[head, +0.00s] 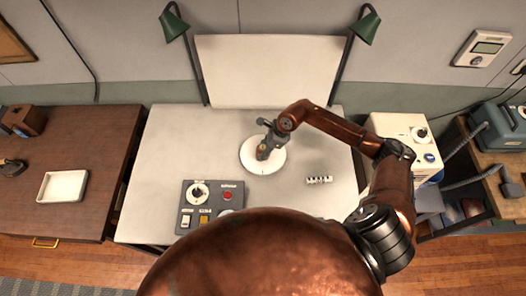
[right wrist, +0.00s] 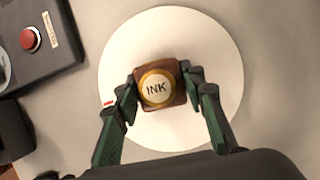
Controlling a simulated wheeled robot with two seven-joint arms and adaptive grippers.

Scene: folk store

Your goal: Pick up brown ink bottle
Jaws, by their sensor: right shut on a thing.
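The brown ink bottle (right wrist: 178,82) has a round pale label on top reading "INK". In the right wrist view it is seen from above, over the white round plate (right wrist: 215,45). My right gripper (right wrist: 158,88) is shut on the bottle, one finger on each side. In the head view the bottle (head: 262,151) shows small below my right gripper (head: 264,146), over the white disc (head: 270,166). I cannot tell whether the bottle touches the disc. My left gripper is not in view.
A grey control box (head: 211,206) with a dial and red button stands at the front left of the table (head: 190,130). A small white rack (head: 320,180) lies to the right of the disc. A white board (head: 268,70) and two green lamps stand behind.

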